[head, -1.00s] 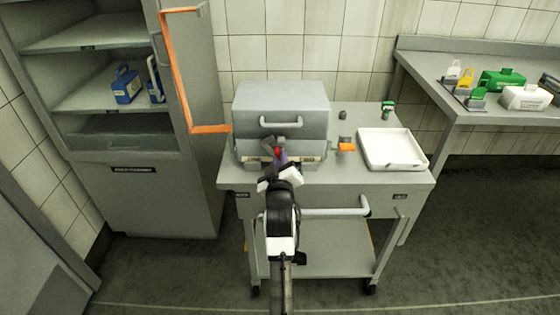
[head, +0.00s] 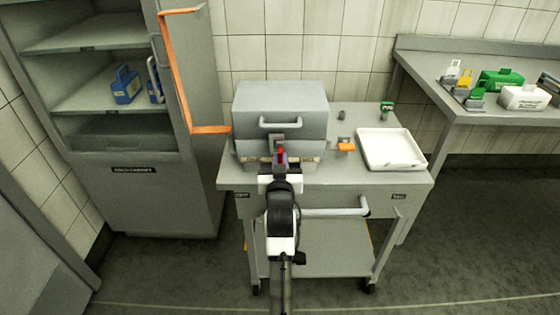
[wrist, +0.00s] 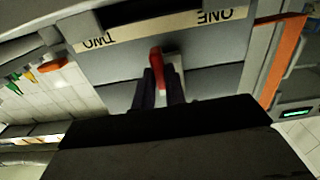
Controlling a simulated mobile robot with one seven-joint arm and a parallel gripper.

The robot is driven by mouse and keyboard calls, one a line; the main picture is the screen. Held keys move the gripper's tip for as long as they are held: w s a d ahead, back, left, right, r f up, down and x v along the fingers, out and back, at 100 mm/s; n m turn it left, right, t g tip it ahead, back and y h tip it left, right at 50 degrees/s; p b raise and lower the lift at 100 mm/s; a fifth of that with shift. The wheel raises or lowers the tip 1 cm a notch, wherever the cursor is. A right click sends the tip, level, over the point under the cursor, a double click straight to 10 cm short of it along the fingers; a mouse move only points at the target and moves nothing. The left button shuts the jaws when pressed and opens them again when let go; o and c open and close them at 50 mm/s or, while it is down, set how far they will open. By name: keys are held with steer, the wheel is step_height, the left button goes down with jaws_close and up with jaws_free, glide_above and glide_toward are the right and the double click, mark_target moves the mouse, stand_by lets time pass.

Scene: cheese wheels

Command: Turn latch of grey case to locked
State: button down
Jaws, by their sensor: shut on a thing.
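The grey case (head: 282,105) stands closed on the grey cart, its handle facing me. Its red latch (head: 281,155) is low on the middle of the front. In the wrist view the latch (wrist: 155,62) points nearly straight along the picture's height, between dark fingers. A pale strip (wrist: 130,35) beside it reads ONE and TWO, upside down there. My gripper (head: 279,160) is at the front of the case, shut on the latch; it also shows in the wrist view (wrist: 162,85). The fingers hide part of the latch, and I cannot tell whether it is locked.
A white tray (head: 420,162) and an orange piece (head: 346,148) lie right of the case on the cart (head: 228,176). An open cabinet (head: 160,190) with an orange-edged door (head: 178,80) stands left. A bench (head: 418,62) with green and white boxes is at right.

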steer(key=shift+m, duration=0.3)
steer(key=c, duration=1.4)
jaws_free()
steer(key=shift+c, duration=0.2)
steer(key=s+b, duration=0.2)
steer(key=s, duration=1.1)
steer(key=shift+s+b, duration=0.4)
